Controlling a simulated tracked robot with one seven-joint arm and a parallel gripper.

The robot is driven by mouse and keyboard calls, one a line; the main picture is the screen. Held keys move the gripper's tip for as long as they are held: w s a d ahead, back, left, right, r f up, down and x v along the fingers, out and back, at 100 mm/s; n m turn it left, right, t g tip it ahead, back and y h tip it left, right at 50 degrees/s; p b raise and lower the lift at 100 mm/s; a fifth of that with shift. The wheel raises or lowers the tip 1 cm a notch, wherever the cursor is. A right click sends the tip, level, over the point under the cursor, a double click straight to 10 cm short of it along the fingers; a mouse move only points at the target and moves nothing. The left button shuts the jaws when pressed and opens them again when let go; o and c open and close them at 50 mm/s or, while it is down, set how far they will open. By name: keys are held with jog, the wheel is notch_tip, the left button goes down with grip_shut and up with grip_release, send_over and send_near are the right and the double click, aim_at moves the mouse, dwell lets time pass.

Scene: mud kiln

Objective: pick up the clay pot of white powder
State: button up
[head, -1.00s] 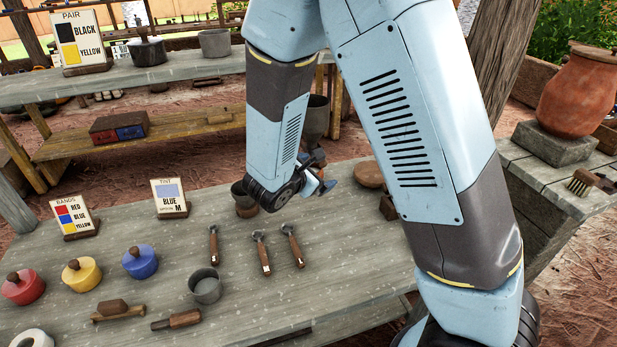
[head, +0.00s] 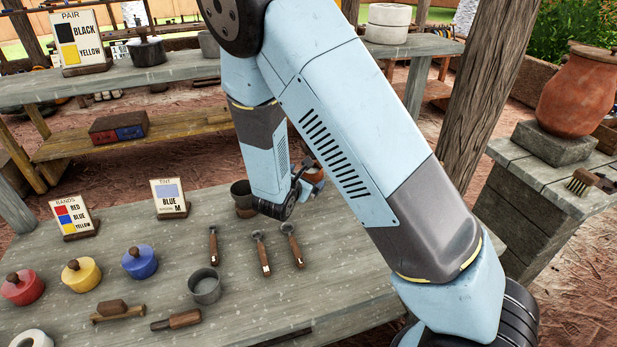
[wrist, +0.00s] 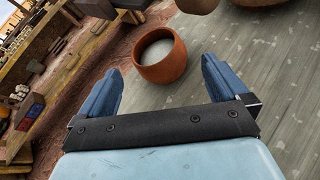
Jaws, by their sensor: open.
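The clay pot of white powder (wrist: 166,72) is a round, orange-brown pot in the wrist view. It stands upright on the grey table, with white powder showing inside its mouth. My gripper (wrist: 161,65) is open and empty. Its two blue fingers point toward the pot, one to each side. The pot appears just ahead of the gap between the fingertips; I cannot tell whether they touch it. In the head view my gripper (head: 308,186) is small and partly hidden by my arm, and a bit of the pot (head: 314,173) shows just beyond it.
A dark cup (head: 242,195) stands left of my wrist. Several wooden-handled tools (head: 262,253), a grey cup (head: 205,287) and red, yellow and blue lidded pots (head: 139,262) are on the table's front and left. Two sign cards (head: 170,198) stand behind them.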

aim_at(308, 175)
jog(key=shift+x, duration=2.7)
jog(key=shift+a, duration=0.1)
jog(key=shift+c, duration=0.5)
jog(key=c, duration=1.3)
